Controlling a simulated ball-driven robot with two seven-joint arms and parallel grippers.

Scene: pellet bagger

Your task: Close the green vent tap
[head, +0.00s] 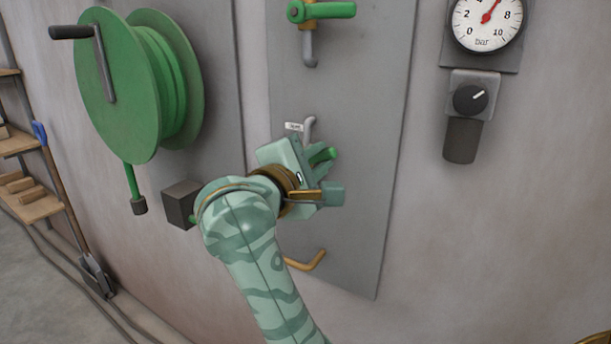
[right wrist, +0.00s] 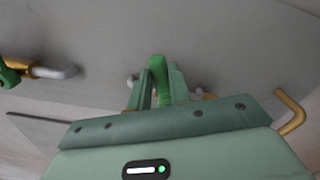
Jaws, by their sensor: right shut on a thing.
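The green tap handle (head: 322,156) of the lower tap sits on the grey wall panel, under a grey bent pipe. A small white label (head: 293,127) is beside that pipe; its print is too small to read surely. My right gripper (head: 327,172) is shut on this handle. In the right wrist view the handle (right wrist: 158,72) stands between the two fingers of the gripper (right wrist: 160,88), which hide its lower part. The tap's body is hidden behind my gripper in the head view. My left gripper is not in view.
A second green tap (head: 325,10) sits higher on the panel (head: 375,130), its handle level. A brass outlet (head: 308,262) sticks out below. A green hose reel (head: 140,85) is at left; a gauge (head: 487,20) and a black knob (head: 470,98) are at right.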

